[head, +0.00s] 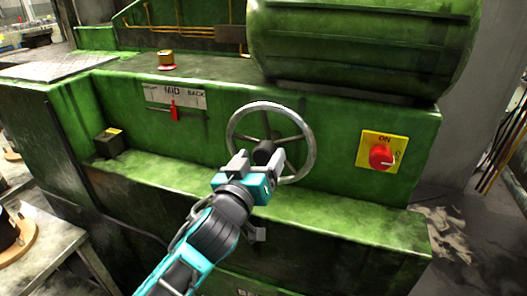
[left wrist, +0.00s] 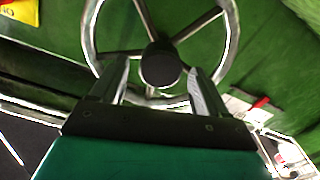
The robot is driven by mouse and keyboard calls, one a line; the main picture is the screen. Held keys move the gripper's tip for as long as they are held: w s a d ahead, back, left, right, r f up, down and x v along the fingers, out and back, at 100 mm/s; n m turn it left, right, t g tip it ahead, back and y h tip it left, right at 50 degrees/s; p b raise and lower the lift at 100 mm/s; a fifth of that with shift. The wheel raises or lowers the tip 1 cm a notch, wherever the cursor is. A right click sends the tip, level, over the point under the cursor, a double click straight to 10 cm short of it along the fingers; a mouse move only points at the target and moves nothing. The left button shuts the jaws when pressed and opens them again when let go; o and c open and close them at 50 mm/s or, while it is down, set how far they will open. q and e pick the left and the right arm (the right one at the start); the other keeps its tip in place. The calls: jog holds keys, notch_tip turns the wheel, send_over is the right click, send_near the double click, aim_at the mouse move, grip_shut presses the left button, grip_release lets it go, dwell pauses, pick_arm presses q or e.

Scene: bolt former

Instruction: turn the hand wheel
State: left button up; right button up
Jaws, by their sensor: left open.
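The hand wheel (head: 306,126) is a grey metal ring with spokes and a dark hub on the front of the green machine. It also shows in the left wrist view (left wrist: 91,35), with its round black hub (left wrist: 160,65) at the middle. My left gripper (head: 260,160) is open in front of the wheel, its fingers pointing at the hub. In the left wrist view the two fingers (left wrist: 155,80) stand on either side of the hub's lower part; I cannot tell whether they touch it. My right gripper is not in view.
A yellow plate with a red ON switch (head: 381,157) is right of the wheel. A red lever (head: 174,112) under a MID/BACK label is to the left. A green ledge (head: 190,178) juts out below the wheel. A large green cylinder (head: 365,45) overhangs above.

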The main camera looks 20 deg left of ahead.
pick_arm(q)
jog(key=shift+w, duration=1.35)
grip_shut()
